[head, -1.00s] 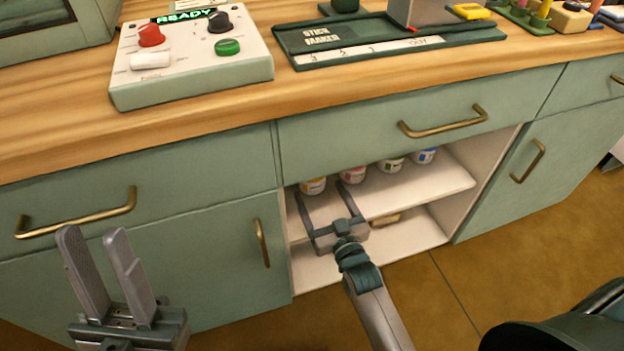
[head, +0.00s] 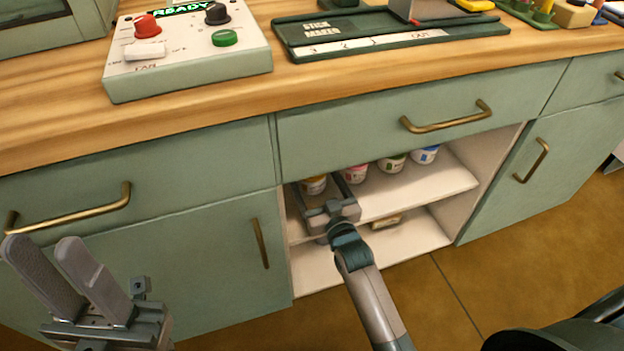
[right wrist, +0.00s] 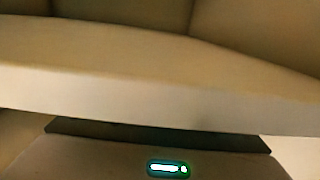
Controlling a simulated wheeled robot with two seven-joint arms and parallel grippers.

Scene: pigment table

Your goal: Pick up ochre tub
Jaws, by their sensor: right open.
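The ochre tub (head: 315,186), a small white pot with a yellow-orange band, stands at the left end of the upper shelf in the open cabinet bay. My right gripper (head: 319,181) reaches into the bay, open, with one finger on each side of the tub. I cannot tell whether either finger touches it. The right wrist view shows a pale shelf edge and part of my gripper body, but no tub or fingers. My left gripper (head: 47,243) is raised at the lower left in front of a closed door, open and empty.
Pink (head: 355,173), green (head: 391,164) and blue (head: 426,155) tubs stand in a row to the right on the same shelf (head: 435,185). A small tan item (head: 387,220) lies on the lower shelf. The countertop and drawer are above the bay.

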